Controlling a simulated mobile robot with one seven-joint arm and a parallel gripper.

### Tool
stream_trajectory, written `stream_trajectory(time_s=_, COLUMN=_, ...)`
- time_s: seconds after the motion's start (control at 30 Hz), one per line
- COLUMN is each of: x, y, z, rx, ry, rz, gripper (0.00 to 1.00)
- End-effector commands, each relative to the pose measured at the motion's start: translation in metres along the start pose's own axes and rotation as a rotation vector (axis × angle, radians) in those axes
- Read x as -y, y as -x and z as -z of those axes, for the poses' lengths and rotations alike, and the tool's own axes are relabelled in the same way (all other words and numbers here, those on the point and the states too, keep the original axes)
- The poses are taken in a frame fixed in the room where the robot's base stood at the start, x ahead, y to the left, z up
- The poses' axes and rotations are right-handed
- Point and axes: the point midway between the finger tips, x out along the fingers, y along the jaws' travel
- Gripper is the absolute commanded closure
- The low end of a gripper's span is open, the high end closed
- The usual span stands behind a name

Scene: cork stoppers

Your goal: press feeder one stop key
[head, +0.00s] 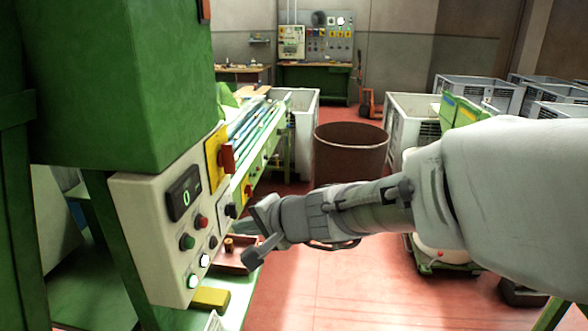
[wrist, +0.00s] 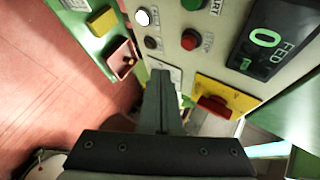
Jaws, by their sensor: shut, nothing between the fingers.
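The feeder control panel (head: 155,225) stands at the left of the head view, with a dark display (head: 184,193) reading 0. A red stop key (head: 202,221) sits below the display, with a green key (head: 187,241) to its lower left. In the wrist view the red key (wrist: 190,39) lies beyond my fingertips, beside a blurred label, and the green key (wrist: 190,4) is marked START. My gripper (head: 240,228) is right of the panel, its fingers closed together with nothing between them. The fingers (wrist: 162,75) point toward the panel, apart from the red key.
White keys (head: 204,260) and a black key sit lower on the panel. A yellow plate with a red rotary switch (head: 226,157) is at its upper right. A small reddish tray (head: 236,256) and a yellow block (head: 210,298) lie on the green ledge. A brown bin (head: 350,155) stands behind.

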Motion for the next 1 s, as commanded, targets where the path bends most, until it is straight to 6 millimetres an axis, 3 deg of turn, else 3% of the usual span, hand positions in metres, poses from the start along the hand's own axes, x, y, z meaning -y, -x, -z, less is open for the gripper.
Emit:
stream_trajectory(time_s=0.3, x=0.015, y=-0.023, z=-0.017, rx=0.002, ry=0.001, rz=-0.001, gripper=1.0)
stream_trajectory(time_s=1.0, x=0.018, y=-0.025, z=-0.018, rx=0.0, ry=0.0, rz=-0.001, gripper=1.0)
